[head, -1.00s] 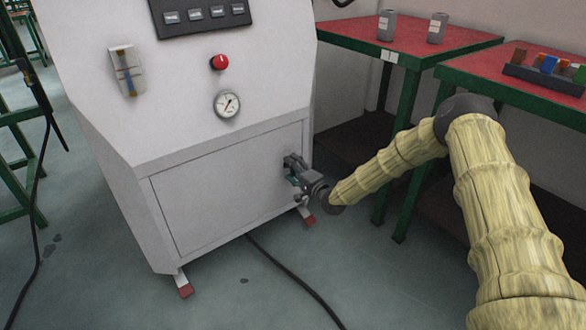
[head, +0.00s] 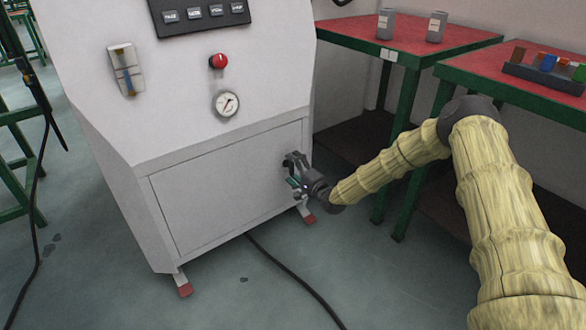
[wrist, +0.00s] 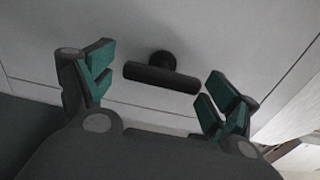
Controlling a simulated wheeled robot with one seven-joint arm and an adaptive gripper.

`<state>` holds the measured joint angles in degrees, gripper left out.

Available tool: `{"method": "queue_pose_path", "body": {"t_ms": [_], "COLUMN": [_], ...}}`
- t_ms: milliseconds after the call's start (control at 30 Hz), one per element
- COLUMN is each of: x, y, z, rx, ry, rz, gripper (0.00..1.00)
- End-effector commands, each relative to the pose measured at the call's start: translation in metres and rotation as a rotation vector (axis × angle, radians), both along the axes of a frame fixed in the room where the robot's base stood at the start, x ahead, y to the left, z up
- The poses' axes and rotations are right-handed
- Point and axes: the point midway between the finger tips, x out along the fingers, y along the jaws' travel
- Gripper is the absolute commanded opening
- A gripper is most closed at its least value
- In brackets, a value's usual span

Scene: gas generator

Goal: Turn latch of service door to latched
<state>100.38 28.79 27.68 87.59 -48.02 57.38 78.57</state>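The service door (head: 215,190) is the shut white panel low on the front of the generator. The latch (wrist: 162,77) is a dark bar handle on a round hub on the door, seen in the wrist view. It lies between my gripper's two open fingers, with a gap on each side. My gripper (head: 291,172) is at the right side of the door in the head view and hides the latch there. The gripper also shows in the wrist view (wrist: 155,88), its green-padded fingers wide apart and not touching the bar.
Above the door are a gauge (head: 226,104), a red button (head: 218,61) and a keypad (head: 200,14). A red-topped table (head: 430,42) with green legs stands close to the right of my gripper. A dark cable (head: 290,275) lies on the floor.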

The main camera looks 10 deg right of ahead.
Motion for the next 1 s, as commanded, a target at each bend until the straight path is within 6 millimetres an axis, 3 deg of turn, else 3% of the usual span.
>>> {"method": "queue_pose_path", "body": {"t_ms": [433,1000], "x": [-0.01,-0.095], "y": [-0.004,-0.044], "z": [0.001,0.0], "rx": [0.0,0.002], "ry": [-0.001,0.001], "rz": [0.001,-0.001], "gripper": [0.89,0.89]}}
